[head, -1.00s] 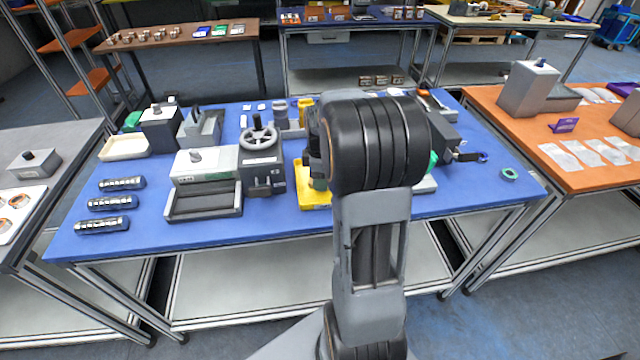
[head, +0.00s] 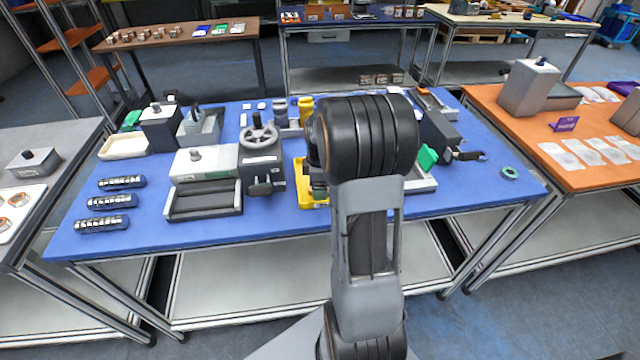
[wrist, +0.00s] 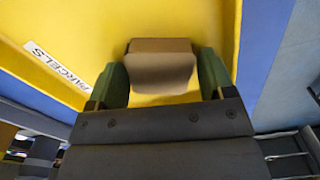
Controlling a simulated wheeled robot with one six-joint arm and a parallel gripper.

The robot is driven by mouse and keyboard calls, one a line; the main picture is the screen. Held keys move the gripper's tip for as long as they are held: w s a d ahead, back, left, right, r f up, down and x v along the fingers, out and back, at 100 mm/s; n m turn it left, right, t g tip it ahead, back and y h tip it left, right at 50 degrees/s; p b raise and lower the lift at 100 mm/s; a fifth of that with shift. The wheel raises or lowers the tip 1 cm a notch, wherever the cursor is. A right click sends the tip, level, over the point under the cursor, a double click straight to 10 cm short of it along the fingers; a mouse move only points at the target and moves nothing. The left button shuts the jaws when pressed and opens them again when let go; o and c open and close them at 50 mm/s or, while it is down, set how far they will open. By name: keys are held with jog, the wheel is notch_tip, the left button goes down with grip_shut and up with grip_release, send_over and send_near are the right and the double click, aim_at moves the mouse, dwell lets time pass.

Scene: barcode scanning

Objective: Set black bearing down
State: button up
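In the wrist view my gripper (wrist: 164,85) has a green finger on each side of a small brown box (wrist: 160,62). The box spans the space between the fingers and appears to touch both. Behind it is the yellow floor of a tray (wrist: 190,20) with a "PARCELS" label (wrist: 56,66). The height of the box above the tray is unclear. In the head view the yellow tray (head: 299,180) shows beside my arm, which hides my gripper and the box. I cannot pick out a black bearing in either view.
On the blue table (head: 230,228), a handwheel machine (head: 262,165) and a grey unit with a black tray (head: 203,202) stand left of the yellow tray. Several dark bearing-like rolls (head: 112,203) lie farther left. A green object (head: 428,157) is right of my arm. The front right is mostly clear.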

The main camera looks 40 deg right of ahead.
notch_tip(320, 180, up, 12)
jog(key=s+a+m+t, duration=0.1)
jog(key=s+a+m, duration=0.2)
jog(key=a, duration=0.3)
jog(key=s+a+m+t, duration=0.1)
jog(key=s+a+m, duration=0.3)
jog(key=s+a, duration=0.1)
jog(key=s+a+m+t, duration=0.1)
jog(key=s+a+m, duration=0.2)
jog(key=a, duration=0.3)
jog(key=shift+s+a+f+m+t, duration=0.15)
jog(key=shift+s+a+f+t, duration=0.05)
jog(key=shift+s, duration=0.2)
jog(key=shift+s+a+f+m+t, duration=0.15)
jog(key=shift+s+a+t, duration=0.05)
jog(key=shift+s, duration=0.2)
dwell(0.4)
